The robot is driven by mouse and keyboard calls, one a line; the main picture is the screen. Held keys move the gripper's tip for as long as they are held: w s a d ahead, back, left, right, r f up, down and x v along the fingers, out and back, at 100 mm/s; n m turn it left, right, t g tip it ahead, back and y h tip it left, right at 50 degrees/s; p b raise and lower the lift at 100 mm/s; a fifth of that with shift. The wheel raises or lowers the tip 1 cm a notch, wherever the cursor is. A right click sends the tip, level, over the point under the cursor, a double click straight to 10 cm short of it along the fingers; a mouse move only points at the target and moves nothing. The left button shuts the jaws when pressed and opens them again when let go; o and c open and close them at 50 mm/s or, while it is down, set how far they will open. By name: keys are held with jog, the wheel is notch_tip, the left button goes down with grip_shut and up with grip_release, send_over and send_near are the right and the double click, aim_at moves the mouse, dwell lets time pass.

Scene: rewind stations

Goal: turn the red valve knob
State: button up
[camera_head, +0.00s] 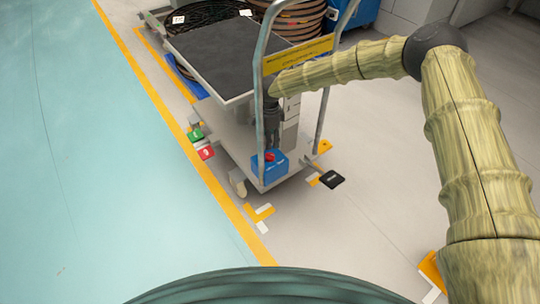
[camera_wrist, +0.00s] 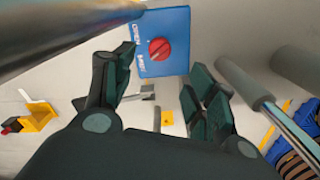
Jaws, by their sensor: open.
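The red valve knob (camera_wrist: 159,49) is round and sits on a blue panel (camera_wrist: 165,22) with white lettering on its left side, at the top middle of the wrist view. In the head view the knob (camera_head: 269,157) shows small on the blue box (camera_head: 271,166) low on the cart. My gripper (camera_wrist: 160,88) is open, with its dark fingers spread to either side below the knob in the wrist view, and nothing shows between them. In the head view my gripper (camera_head: 272,130) points down just above the blue box, apart from it, partly hidden by the cart handle.
The grey cart handle (camera_head: 261,100) stands close to my gripper; a metal tube also crosses the wrist view's upper left (camera_wrist: 60,35). The cart's dark top (camera_head: 225,50) is behind. Open floor (camera_head: 350,230) lies in front.

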aim_at(270, 154)
notch_tip(270, 154, down, 10)
jog(key=shift+f+b, duration=0.1)
jog(key=shift+b, duration=1.15)
jog(key=c, duration=1)
